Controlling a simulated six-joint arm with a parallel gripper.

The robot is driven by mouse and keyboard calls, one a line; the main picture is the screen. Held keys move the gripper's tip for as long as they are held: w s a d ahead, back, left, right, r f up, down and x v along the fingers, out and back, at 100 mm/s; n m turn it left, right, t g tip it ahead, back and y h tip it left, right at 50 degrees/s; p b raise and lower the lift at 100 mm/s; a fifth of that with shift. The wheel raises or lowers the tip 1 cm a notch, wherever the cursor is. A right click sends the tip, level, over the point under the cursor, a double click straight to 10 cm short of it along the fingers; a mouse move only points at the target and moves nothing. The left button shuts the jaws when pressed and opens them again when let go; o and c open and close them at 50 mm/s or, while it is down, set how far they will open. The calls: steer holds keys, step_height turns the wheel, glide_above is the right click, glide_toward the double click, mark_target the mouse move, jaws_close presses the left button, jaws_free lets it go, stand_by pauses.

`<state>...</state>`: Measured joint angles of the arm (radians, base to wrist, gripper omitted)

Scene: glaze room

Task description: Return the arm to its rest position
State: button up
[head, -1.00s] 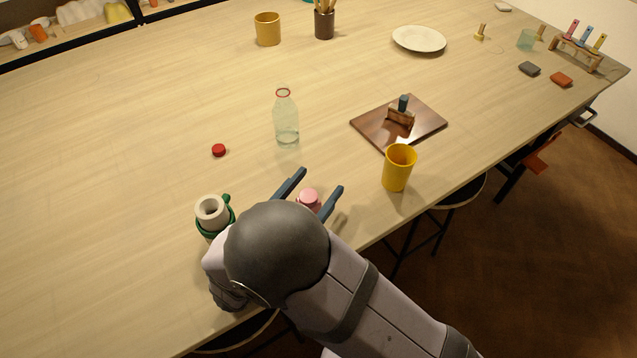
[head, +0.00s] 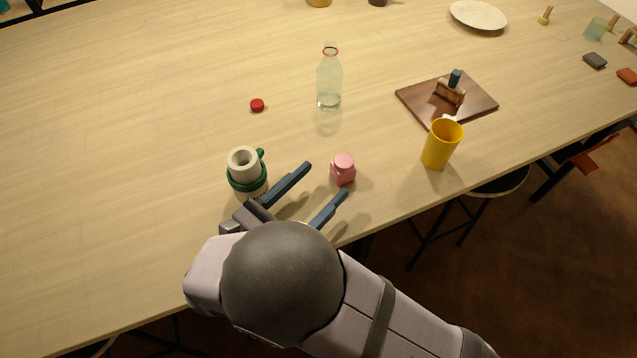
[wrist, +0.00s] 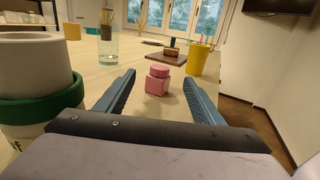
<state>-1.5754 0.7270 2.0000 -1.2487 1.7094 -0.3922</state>
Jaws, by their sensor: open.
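My gripper (head: 325,188) is open and empty, low over the front edge of the table, with its two blue fingers spread. In the wrist view the pink bottle (wrist: 157,82) shows ahead, in the gap between the fingers (wrist: 160,92). A white container with a green band (head: 246,174) stands close to the left of my gripper, and it fills the left side of the wrist view (wrist: 38,88).
A clear bottle (head: 329,82) and a red cap (head: 257,105) are behind. A yellow cup (head: 441,146) stands right, near the edge, by a brown board (head: 484,104) bearing a small wooden block with a dark upright piece (head: 451,91). A plate (head: 478,15) is far back. The table's left is clear.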

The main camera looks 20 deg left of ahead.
steer(key=shift+w+d+r+m+h, duration=0.2)
steer(key=shift+d+r+m+h, duration=0.05)
steer(key=shift+d+m+h, duration=0.1)
steer(key=d+r+m+g+h+p, duration=0.1)
steer(key=w+d+r+m+h, duration=0.1)
steer(key=d, duration=0.1)
steer(key=shift+m+g+p, duration=0.25)
steer(key=shift+g+p, duration=0.15)
steer(key=d+m+g+h, duration=0.1)
steer(key=d+m+g, duration=0.1)
steer(key=d, duration=0.2)
steer(key=w+d+f+m+g+h, duration=0.1)
steer(key=d+m+g, duration=0.1)
steer(key=d+g, duration=0.1)
steer(key=w+d+f+m+g+h+p, duration=0.1)
steer(key=d+m+g, duration=0.1)
steer(key=d, duration=0.3)
steer(key=shift+w+d+f+m+g, duration=0.15)
steer(key=shift+d+f+m+g, duration=0.15)
steer(key=shift+d+g, duration=0.1)
steer(key=s+d+f+m+g+y+p, duration=0.1)
steer(key=s+d+m+g+y, duration=0.1)
steer(key=d+m+y, duration=0.4)
steer(key=s+d+f+m+g+y+p, duration=0.2)
steer(key=d+m+g+y, duration=0.3)
steer(key=m, duration=1.1)
steer(key=shift+s+d+f+y, duration=0.2)
steer(key=shift+s+d+y, duration=0.3)
steer(key=shift+d, duration=0.45)
